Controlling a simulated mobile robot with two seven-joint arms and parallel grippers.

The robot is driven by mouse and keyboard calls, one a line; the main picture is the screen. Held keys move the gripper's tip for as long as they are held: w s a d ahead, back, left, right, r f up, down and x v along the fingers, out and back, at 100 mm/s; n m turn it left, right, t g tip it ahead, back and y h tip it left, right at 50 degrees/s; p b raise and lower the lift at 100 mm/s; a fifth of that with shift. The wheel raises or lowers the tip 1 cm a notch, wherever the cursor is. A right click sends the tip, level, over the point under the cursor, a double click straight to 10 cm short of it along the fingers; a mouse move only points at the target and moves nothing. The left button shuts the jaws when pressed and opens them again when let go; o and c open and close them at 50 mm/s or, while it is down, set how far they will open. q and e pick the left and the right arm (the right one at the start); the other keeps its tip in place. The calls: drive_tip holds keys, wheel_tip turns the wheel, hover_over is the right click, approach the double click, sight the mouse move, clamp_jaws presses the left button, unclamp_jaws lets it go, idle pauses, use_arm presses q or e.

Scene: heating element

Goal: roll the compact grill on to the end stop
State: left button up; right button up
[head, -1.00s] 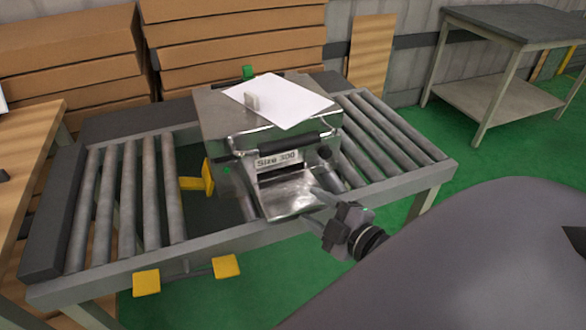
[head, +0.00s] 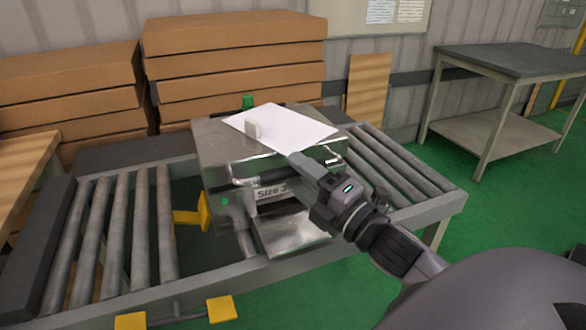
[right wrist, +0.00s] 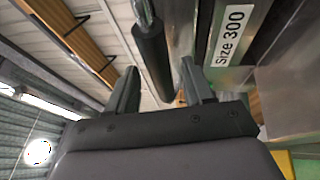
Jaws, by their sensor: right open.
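The compact grill (head: 212,150), a silvery metal box labelled "Size 300", sits mid-way on the roller conveyor (head: 255,278). A dark handle bar (head: 270,178) runs across its front, partly hidden by my right gripper. My right gripper (head: 306,183) is open at the grill's front, near the handle's right part. In the right wrist view the dark handle (right wrist: 151,60) lies ahead, between the lines of the two fingers, and does not look gripped. A dark grey block (head: 48,245) closes the conveyor's left end and looks like the end stop. My left gripper is out of view.
A white sheet (head: 290,128) lies on the grill. Bare rollers (head: 118,235) lie to its left, beyond a gap with a yellow flap (head: 190,217). More rollers (head: 400,165) lie to its right. Yellow plates (head: 221,309) hang at the front edge. Stacked cartons (head: 235,60) stand behind.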

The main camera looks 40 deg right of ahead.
sight(269, 165)
drive_tip(key=shift+x, duration=1.05)
clamp_jaws()
drive_tip(key=shift+a, duration=0.1)
